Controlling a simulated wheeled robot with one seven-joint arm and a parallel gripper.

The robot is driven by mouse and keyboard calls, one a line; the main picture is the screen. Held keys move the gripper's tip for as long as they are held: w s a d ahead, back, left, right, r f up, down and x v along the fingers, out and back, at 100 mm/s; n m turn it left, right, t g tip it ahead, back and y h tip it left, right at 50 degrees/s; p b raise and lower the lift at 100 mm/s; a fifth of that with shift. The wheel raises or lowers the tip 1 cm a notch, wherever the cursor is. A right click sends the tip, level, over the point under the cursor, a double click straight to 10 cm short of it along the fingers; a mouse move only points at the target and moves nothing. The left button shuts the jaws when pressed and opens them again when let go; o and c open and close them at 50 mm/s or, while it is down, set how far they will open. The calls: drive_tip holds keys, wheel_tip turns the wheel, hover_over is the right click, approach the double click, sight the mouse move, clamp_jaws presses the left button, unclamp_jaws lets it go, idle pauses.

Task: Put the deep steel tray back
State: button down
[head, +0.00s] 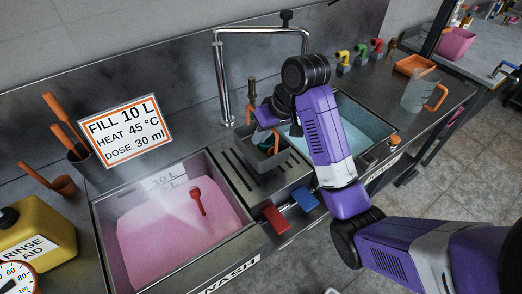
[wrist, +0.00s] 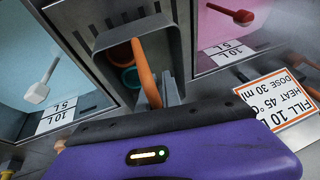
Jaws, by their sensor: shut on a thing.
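The deep steel tray (head: 262,160) is a small grey open box over the slotted drainboard between the two basins. In the wrist view the tray (wrist: 103,65) shows its rim and inside, with orange and teal round pieces (wrist: 128,75) in it. My gripper (head: 272,126) is at the tray's back side, and it also shows in the wrist view (wrist: 168,92), shut on the tray's near wall. An orange strip stands up beside the fingers. The exact finger contact is partly hidden. I cannot tell whether the tray's base touches the drainboard.
The pink-filled basin (head: 228,246) lies left, the blue-water basin (head: 368,125) right. A tall faucet (head: 222,80) stands behind. Red (head: 277,219) and blue (head: 304,198) blocks sit at the drainboard's front. A clear jug (head: 418,92) stands far right, a yellow rinse-aid can (head: 40,235) far left.

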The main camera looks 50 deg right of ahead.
sight(256, 152)
drive_tip(key=shift+f, duration=2.1)
drive_tip(key=shift+f, duration=0.15)
drive_tip(key=c, duration=1.5)
unclamp_jaws()
drive_tip(key=shift+c, duration=0.2)
drive_tip(key=shift+s+d+r, duration=0.1)
drive_tip(key=shift+s+r, duration=0.05)
drive_tip(key=shift+r, duration=0.35)
drive_tip(key=a+p+v, duration=0.1)
drive_tip(key=p+v, duration=0.6)
drive_tip(key=v, duration=0.4)
drive_tip(key=shift+d+p, duration=0.35)
drive_tip(key=shift+d, duration=0.15)
drive_tip(key=shift+s, duration=0.1)
